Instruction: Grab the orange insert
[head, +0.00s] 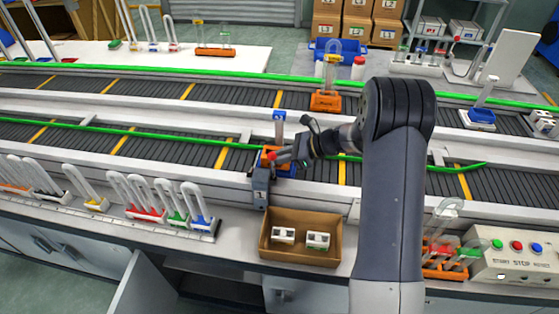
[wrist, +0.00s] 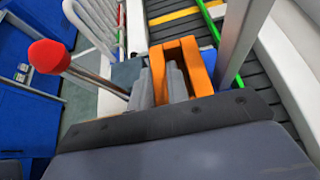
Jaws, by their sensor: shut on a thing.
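The orange insert (wrist: 197,66) shows in the wrist view as an upside-down U-shaped block at the grey fingertips of my gripper (wrist: 168,84). My gripper is shut on it. In the head view my gripper (head: 298,157) is at the near conveyor's front edge, above the grey station marked 1. Orange parts (head: 287,172) show there beside a blue piece, partly hidden by my gripper. I cannot tell whether the insert is still seated.
A lever with a red knob (wrist: 48,57) stands close to the left of my gripper in the wrist view. A cardboard box (head: 300,252) with white parts is in front. Racks of glass tubes (head: 150,212) stand left; a control box (head: 515,257) is right.

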